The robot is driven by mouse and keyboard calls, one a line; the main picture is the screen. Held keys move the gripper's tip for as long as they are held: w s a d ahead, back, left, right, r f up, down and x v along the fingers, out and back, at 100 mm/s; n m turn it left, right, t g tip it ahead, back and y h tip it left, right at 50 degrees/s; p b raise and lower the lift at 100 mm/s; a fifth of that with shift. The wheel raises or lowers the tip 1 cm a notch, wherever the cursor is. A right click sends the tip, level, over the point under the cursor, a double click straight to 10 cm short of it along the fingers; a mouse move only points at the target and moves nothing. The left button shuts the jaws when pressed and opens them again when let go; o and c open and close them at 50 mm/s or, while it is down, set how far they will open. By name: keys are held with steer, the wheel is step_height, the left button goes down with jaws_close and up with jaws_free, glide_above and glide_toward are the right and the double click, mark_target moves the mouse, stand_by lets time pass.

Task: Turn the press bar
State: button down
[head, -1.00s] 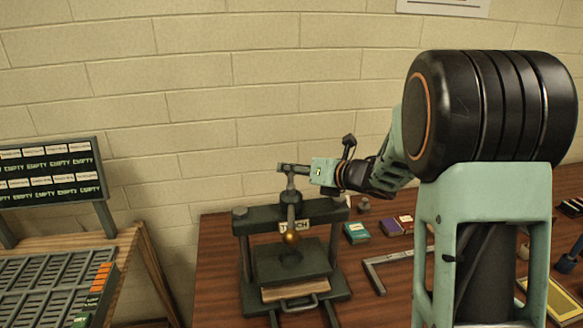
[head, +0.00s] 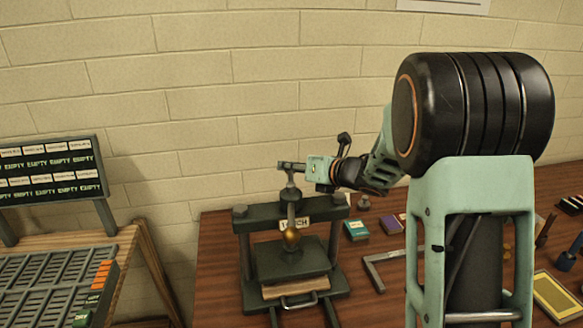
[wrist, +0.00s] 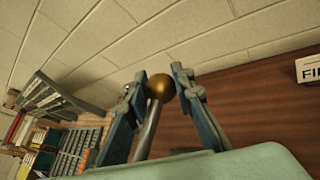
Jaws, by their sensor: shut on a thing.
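The dark press (head: 290,262) stands on the brown table. Its press bar (head: 291,212) has a gold ball on the end that points toward me. In the wrist view a gold ball (wrist: 160,87) on a grey rod (wrist: 148,130) sits between my fingertips. My gripper (head: 289,167) is at the top of the press and shut on the press bar; it also shows in the wrist view (wrist: 158,82). The head view does not show clearly where the fingers meet the bar. A label on the press is partly covered by the bar.
A teal box (head: 356,230) and a metal square (head: 384,268) lie right of the press. A slotted rack (head: 45,285) and a sign board (head: 50,172) reading EMPTY stand at the left. The brick wall is behind the press.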

steer(key=shift+a+n+g+y, duration=0.7)
steer(key=shift+a+n+y, duration=0.1)
steer(key=shift+a+y, duration=0.1)
steer(key=shift+s+a+r+n+g+y+b, duration=0.1)
steer(key=shift+s+a+n+g+y+b, duration=0.15)
steer(key=shift+a+n+g+y, duration=0.4)
steer(key=shift+a, duration=0.2)
steer(key=c, duration=1.6)
jaws_free()
steer(key=v, duration=1.2)
steer(key=shift+r, duration=0.1)
steer(key=shift+w, duration=0.1)
